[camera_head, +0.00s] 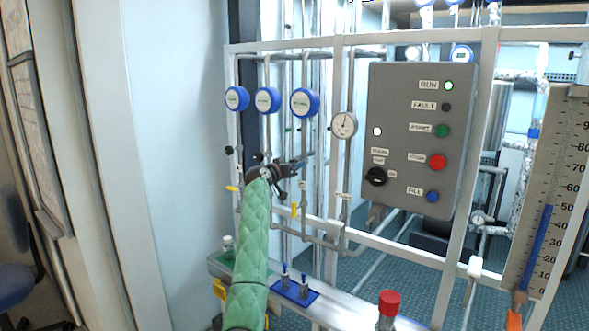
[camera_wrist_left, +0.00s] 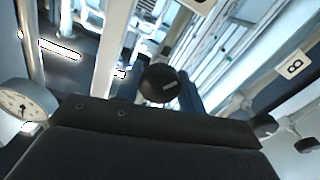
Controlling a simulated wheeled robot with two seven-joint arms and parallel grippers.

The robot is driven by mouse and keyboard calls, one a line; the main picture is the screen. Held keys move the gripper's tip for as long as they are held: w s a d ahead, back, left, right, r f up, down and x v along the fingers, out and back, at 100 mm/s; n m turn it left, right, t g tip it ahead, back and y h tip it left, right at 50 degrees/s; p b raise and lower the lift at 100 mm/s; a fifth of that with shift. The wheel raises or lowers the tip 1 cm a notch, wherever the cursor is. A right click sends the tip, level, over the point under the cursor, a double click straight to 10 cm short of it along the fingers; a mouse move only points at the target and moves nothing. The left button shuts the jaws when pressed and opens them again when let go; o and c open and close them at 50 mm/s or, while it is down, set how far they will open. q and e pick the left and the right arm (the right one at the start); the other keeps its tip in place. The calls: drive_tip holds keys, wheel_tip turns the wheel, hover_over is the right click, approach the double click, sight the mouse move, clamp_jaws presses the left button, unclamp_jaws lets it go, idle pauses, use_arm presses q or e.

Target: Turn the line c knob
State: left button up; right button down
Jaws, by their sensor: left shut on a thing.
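The line c knob (camera_wrist_left: 160,84) is round and black with a pale mark on its face. In the wrist view it sits between the two dark blue fingers of my left gripper (camera_wrist_left: 163,94), which is shut on it. In the head view my left gripper (camera_head: 300,162) is at the pipes below the third blue-rimmed gauge (camera_head: 304,103), and I cannot make out the knob clearly behind it. My green-sleeved left arm comes up from below. A tag marked B (camera_wrist_left: 295,65) shows at the right of the wrist view. My right gripper is out of view.
A grey control panel (camera_head: 405,130) with lights, buttons and a black selector (camera_head: 375,177) stands right of the gripper. A white dial gauge (camera_head: 344,125) lies between them. Another black knob (camera_head: 229,150) is at the left line. A ledge below carries a red-capped item (camera_head: 389,303).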

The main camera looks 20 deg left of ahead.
use_arm(q)
drive_tip(key=shift+n, duration=1)
drive_tip(key=n, duration=0.2)
drive_tip(key=shift+n+p, duration=0.3)
drive_tip(key=shift+p, duration=0.1)
drive_tip(key=shift+n+p, duration=0.65)
drive_tip(key=shift+n, duration=1.35)
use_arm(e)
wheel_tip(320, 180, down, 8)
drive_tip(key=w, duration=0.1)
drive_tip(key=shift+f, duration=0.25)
use_arm(q)
drive_tip(key=shift+a, duration=0.1)
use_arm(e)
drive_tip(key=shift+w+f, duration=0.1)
use_arm(q)
drive_tip(key=o, duration=1)
drive_tip(key=shift+c, duration=0.2)
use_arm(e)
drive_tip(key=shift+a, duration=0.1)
